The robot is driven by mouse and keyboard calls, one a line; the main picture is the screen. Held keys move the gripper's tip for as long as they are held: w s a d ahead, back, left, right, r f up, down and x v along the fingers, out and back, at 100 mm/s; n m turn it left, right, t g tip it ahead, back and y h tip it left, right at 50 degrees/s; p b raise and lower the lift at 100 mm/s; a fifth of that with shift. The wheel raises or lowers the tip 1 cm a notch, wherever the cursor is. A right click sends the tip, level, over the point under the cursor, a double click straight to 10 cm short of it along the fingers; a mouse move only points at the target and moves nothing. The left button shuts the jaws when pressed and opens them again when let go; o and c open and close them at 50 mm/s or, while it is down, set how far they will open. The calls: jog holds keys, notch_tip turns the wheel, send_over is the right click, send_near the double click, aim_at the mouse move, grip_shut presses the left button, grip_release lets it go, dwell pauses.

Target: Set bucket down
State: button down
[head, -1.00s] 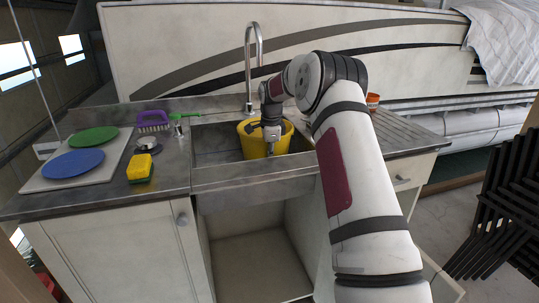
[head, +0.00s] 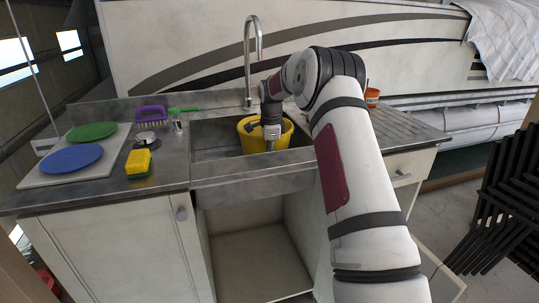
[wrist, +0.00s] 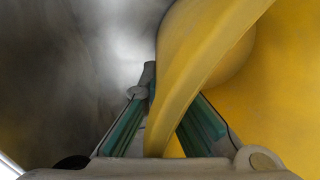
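A yellow bucket (head: 288,136) is inside the sink basin, below the tap, and looks upright. Its lower part is hidden by the sink's front edge, so I cannot tell whether its base touches the basin floor. My gripper (head: 270,146) points down at the bucket's near side. In the wrist view the yellow bucket wall (wrist: 215,60) runs between the two fingers of my gripper (wrist: 165,105), one on each side, closed on it. The sink (head: 215,140) has bare basin room left of the bucket.
A curved tap (head: 249,60) rises behind the basin. An orange cup (head: 372,97) stands right, behind my arm.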

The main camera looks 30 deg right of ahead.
jog(key=shift+f, duration=0.2)
jog(key=c, duration=1.7)
grip_release()
jog(key=shift+c, duration=0.6)
jog(key=c, duration=0.3)
jog(key=shift+r, duration=0.1)
jog(key=shift+s+r, duration=0.1)
jog(key=shift+r, duration=0.5)
jog(key=shift+r, duration=0.1)
